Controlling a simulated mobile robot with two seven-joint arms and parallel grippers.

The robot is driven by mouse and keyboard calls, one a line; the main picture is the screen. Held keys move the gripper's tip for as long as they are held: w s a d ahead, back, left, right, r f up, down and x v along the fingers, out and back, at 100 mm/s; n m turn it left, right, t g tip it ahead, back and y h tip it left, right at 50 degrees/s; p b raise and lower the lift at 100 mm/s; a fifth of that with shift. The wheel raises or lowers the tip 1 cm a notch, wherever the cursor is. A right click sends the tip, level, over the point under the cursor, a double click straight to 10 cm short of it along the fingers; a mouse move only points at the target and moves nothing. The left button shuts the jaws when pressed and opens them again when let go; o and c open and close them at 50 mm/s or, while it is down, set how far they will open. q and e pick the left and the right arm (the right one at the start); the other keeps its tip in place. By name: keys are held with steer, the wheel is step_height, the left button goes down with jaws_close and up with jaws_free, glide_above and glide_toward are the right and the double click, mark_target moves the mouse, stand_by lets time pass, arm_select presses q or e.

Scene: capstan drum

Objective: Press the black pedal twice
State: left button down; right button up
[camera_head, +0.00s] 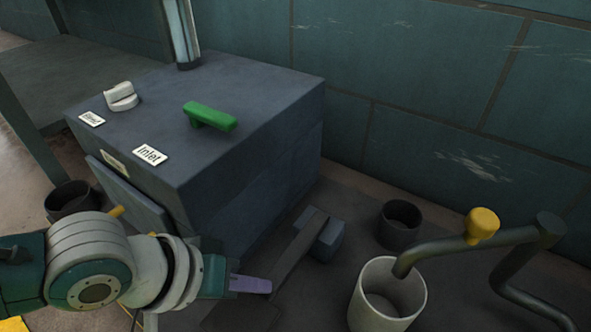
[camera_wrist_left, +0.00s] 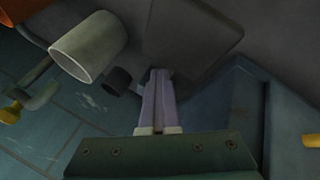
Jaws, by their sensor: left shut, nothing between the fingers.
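The black pedal shows in the head view as a dark lever arm (camera_head: 298,246) running from a grey block down toward my left gripper (camera_head: 268,286). In the left wrist view its wide dark plate (camera_wrist_left: 190,38) lies just beyond my left fingertips (camera_wrist_left: 158,72). The pale purple fingers are shut together with nothing between them. They overlap the near edge of the plate in that view; I cannot tell whether they touch it. In the head view the gripper hides part of the pedal's near end. My right gripper is in neither view.
A grey cabinet (camera_head: 255,130) with a green handle (camera_head: 210,115) stands behind my left gripper. A pale cup (camera_head: 388,295) under a bent pipe (camera_head: 470,244) with a yellow knob (camera_head: 482,225) stands to the right. A dark pot (camera_head: 400,224) is near the wall.

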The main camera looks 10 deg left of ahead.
arm_select(q)
steer(key=shift+s+a+f+b, duration=0.15)
steer(key=shift+f+b, duration=0.1)
steer(key=shift+f, duration=0.25)
steer(key=shift+s+d+f+b, duration=0.1)
steer(key=shift+f+b, duration=0.15)
steer(key=shift+f, duration=0.25)
stand_by(0.4)
steer(key=shift+r, duration=0.1)
stand_by(0.4)
steer(key=r+p, duration=0.1)
steer(key=p, duration=0.1)
steer(key=r+p, duration=0.1)
steer(key=r, duration=0.1)
steer(key=r+p, duration=0.2)
steer(key=shift+w+r+p, duration=0.1)
steer(key=shift+w+p, duration=0.2)
steer(key=shift+w, duration=0.1)
steer(key=shift+s+r+p, duration=0.2)
steer(key=shift+r+p, duration=0.25)
steer(key=shift+s, duration=0.2)
steer(key=shift+w+r, duration=0.1)
steer(key=shift+w, duration=0.15)
